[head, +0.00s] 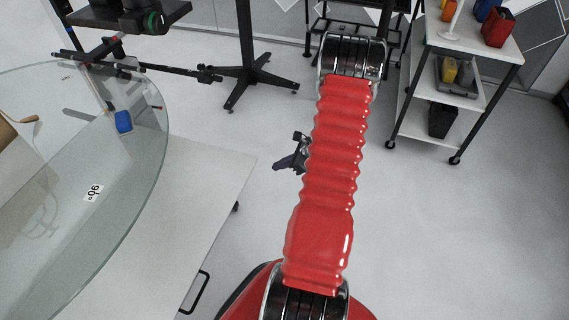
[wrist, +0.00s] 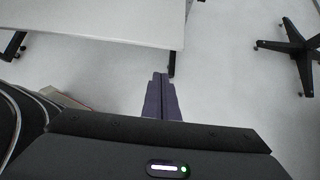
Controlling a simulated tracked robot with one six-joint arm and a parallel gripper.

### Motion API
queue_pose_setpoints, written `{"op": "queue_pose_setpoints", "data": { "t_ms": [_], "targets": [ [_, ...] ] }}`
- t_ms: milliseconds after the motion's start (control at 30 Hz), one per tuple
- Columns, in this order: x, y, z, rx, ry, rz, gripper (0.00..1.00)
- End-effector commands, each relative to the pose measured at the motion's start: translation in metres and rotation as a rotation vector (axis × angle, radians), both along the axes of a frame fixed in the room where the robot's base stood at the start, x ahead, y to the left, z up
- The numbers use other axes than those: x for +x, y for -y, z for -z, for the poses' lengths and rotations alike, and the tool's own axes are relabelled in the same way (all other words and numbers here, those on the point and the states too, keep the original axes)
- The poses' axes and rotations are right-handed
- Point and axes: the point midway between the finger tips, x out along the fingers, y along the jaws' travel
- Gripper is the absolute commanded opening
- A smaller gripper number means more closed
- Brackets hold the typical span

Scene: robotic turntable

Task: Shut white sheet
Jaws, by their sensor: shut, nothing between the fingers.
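The white sheet (head: 200,185) is a flat white panel at the left of the head view, reaching out from beneath the round glass top (head: 140,185). A black handle (head: 195,292) is on its near right edge. A white panel (wrist: 100,18) with a corner at the right fills the upper left of the wrist view and looks like the same sheet. My gripper (head: 278,164) is right of the sheet's far right corner, apart from it in the picture. In the wrist view my gripper (wrist: 160,76) is shut and empty, its tips just below the panel's edge.
A white shelf cart (head: 455,90) with red and yellow items stands at the back right. A black stand base (head: 258,78) is on the floor at the back, and a star-shaped black base (wrist: 300,50) shows in the wrist view. The floor at the right is clear.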

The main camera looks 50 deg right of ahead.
Motion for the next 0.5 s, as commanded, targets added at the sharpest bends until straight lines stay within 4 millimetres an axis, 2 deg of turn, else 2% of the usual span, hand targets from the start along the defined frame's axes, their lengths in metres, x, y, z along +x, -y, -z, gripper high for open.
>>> {"op": "queue_pose_setpoints", "data": {
  "t_ms": [300,500],
  "targets": [
    [0.034,-0.012,0.036,0.001,0.000,-0.003,0.00],
    [0.060,-0.020,0.033,-0.001,0.000,-0.004,0.00]
  ]
}}
